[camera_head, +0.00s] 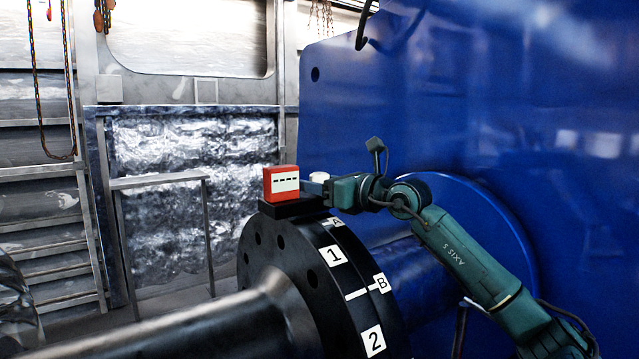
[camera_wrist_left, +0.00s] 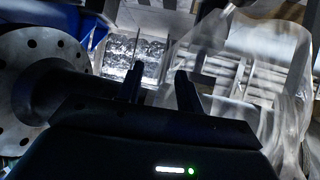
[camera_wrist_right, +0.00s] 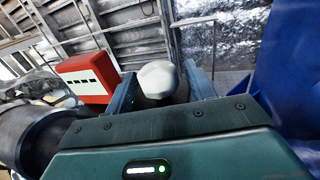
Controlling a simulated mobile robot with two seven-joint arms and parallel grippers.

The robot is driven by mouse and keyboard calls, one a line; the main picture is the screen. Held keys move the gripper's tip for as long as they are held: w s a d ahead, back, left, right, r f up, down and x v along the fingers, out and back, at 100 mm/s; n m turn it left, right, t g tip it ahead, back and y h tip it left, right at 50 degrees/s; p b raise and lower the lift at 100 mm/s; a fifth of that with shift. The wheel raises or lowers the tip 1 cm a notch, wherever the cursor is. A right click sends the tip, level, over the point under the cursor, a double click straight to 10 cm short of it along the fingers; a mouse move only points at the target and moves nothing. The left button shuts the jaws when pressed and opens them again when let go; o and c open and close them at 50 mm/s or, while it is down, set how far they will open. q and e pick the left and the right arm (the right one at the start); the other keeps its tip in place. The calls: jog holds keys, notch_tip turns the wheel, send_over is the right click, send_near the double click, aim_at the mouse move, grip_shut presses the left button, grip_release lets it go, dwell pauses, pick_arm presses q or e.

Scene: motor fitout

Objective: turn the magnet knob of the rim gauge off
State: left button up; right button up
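The rim gauge (camera_head: 285,182) is a red box with a white display showing dashes. It sits on a black base on top of the black coupling flange (camera_head: 284,243); it also shows in the right wrist view (camera_wrist_right: 88,77). Its pale round knob (camera_wrist_right: 158,78) lies between the fingers of my right gripper (camera_wrist_right: 160,84), which are open with narrow gaps visible on both sides.
A large blue motor housing (camera_head: 480,110) fills the right side behind my right arm. A shaft (camera_head: 215,330) runs to the flange from the lower left. The flange rim carries labels 1, 2, A and B. A grey railing (camera_head: 160,180) stands behind on the left.

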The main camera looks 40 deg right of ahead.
jog(key=c, duration=0.9)
pick_arm(q)
jog(key=shift+w+r, duration=0.15)
jog(key=shift+r, duration=0.2)
pick_arm(e)
jog(key=shift+o, duration=0.2)
